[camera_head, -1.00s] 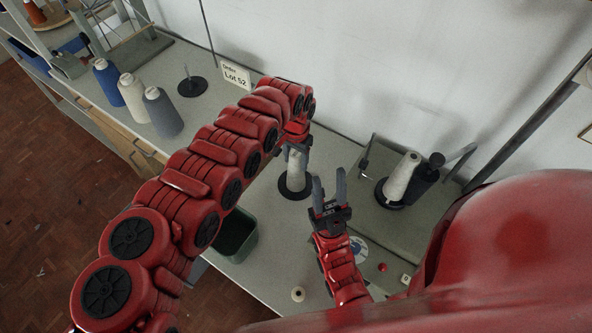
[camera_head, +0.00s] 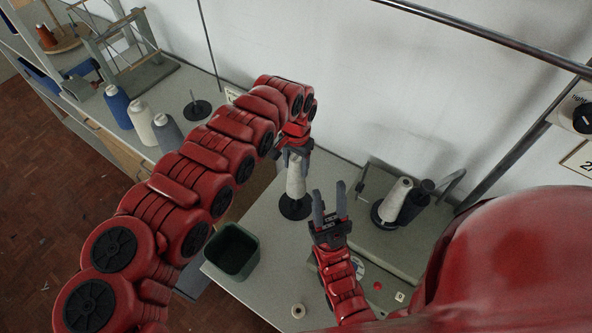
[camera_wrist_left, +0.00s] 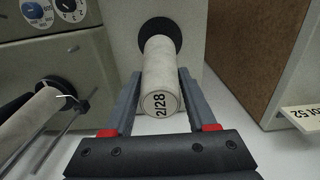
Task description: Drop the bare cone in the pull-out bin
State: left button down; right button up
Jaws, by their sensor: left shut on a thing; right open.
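A pale grey-white cone (camera_head: 296,178) stands upright between the fingers of my left gripper (camera_head: 293,158), which is shut on it. In the left wrist view the cone (camera_wrist_left: 160,72) lies between both fingers, its near end marked 2/28. A black round base (camera_head: 295,208) is directly below it; I cannot tell whether the cone still touches it. The dark green bin (camera_head: 232,251) is at the bench's front edge, left of and nearer than the cone, its opening showing. My right gripper (camera_head: 330,192) is open and empty, right of the cone.
Blue (camera_head: 117,107), cream (camera_head: 142,122) and grey (camera_head: 168,134) cones stand at the left, with an empty spindle (camera_head: 196,108). A small spool (camera_head: 298,311) is near the front edge.

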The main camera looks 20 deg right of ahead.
pick_arm(q)
notch_tip(320, 180, up, 7)
jog(key=shift+p, duration=1.25)
jog(key=shift+f, duration=0.1)
